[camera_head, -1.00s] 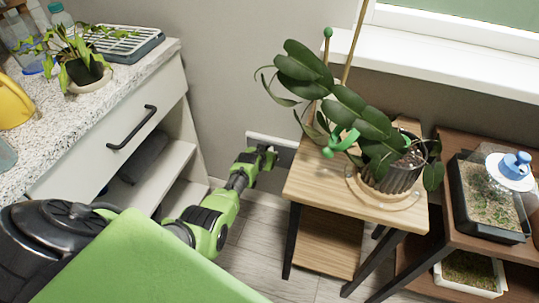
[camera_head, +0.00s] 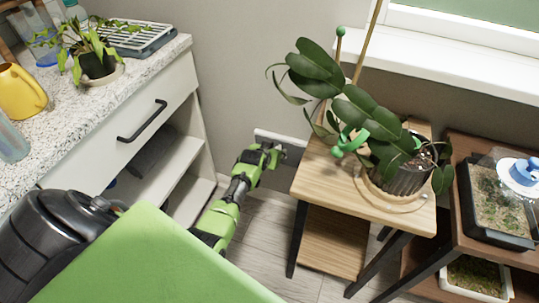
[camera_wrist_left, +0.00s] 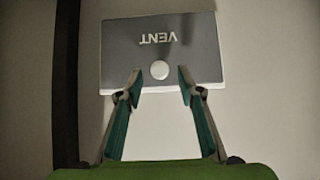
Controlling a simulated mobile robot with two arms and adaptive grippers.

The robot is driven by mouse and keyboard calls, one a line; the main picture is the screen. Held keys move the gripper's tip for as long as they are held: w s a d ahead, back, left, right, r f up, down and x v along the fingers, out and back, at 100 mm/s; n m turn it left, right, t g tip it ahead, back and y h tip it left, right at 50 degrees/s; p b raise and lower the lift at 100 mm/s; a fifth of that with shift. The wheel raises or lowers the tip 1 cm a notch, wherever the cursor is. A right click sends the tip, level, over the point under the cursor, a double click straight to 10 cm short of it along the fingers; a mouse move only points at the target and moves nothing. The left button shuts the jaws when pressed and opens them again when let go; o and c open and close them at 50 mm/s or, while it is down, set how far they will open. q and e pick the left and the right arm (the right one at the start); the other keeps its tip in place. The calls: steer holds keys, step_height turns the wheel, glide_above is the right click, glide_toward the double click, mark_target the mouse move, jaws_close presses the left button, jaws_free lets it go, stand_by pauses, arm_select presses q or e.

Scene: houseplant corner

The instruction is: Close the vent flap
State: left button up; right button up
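The vent flap (camera_wrist_left: 192,52) is a grey plate on the wall, with "VENT" upside down in the left wrist view. It has a round white knob (camera_wrist_left: 159,70) near its lower edge, and a pale strip shows below that edge. My left gripper (camera_wrist_left: 158,87) is open, one finger on each side of the knob, with visible gaps to it. In the head view my left gripper (camera_head: 272,152) is low at the wall, partly covering the pale vent (camera_head: 290,139). I cannot tell how far the flap stands open. My right gripper is not in view.
A wooden plant stand (camera_head: 326,170) with a potted plant (camera_head: 402,172) stands close to the right of my left gripper. A white cabinet (camera_head: 120,160) with a drawer handle and open shelves is on the left. Bare floor (camera_head: 258,232) shows between them.

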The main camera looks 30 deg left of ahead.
arm_select(q)
steer(key=v, duration=0.7)
steer(key=shift+s, duration=0.4)
steer(key=shift+s+d, duration=0.1)
